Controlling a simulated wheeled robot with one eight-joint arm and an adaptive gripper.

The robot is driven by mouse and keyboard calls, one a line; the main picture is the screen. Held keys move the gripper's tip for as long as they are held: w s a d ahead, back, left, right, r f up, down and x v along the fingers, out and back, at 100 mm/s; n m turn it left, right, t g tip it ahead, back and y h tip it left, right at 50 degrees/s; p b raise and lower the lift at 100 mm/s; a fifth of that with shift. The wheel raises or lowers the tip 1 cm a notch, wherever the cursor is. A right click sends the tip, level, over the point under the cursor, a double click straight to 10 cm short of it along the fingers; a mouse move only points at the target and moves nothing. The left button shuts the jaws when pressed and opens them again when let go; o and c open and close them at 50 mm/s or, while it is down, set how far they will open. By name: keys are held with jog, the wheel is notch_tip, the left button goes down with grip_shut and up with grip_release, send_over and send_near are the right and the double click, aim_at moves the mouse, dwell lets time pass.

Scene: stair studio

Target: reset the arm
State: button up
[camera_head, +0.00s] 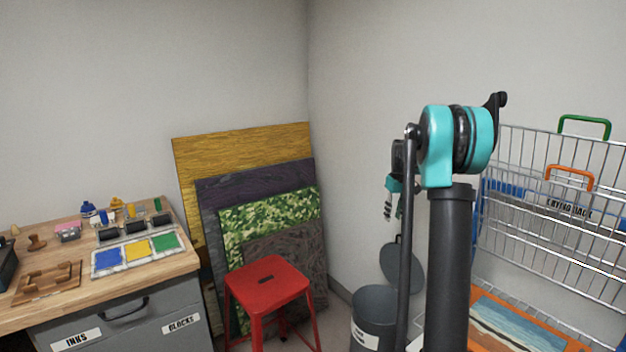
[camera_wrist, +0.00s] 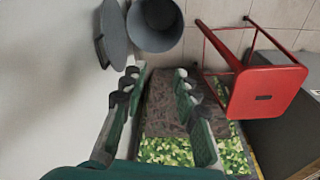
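My arm (camera_head: 452,230) stands upright at right of centre in the head view, with a teal joint at its top. My gripper (camera_head: 389,207) hangs on the far side of the arm, partly hidden by a dark link. In the wrist view my gripper (camera_wrist: 158,77) shows two green and black fingers spread apart. Nothing is between the fingers; the leaning boards show beyond them.
A red stool (camera_head: 267,287) stands before leaning boards (camera_head: 243,150). A grey bin (camera_head: 376,308) and its lid (camera_head: 403,264) are near the arm. A wire rack (camera_head: 555,215) is right; a workbench (camera_head: 120,275) with inks is left. The wall is close to the gripper.

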jog(key=s+a+f+m+t, duration=0.1)
jog(key=s+a+f, duration=0.2)
jog(key=s, duration=1.1)
jog(key=s+a+f+m+t, duration=0.1)
jog(key=s+a+f, duration=0.3)
jog(key=s, duration=1)
jog(key=s+a+f+m, duration=0.2)
jog(key=s+a+f, duration=0.1)
jog(key=s, duration=1.1)
jog(key=shift+a+f+t, duration=0.35)
jog(key=shift+f+t, duration=0.05)
jog(key=shift+f, duration=0.5)
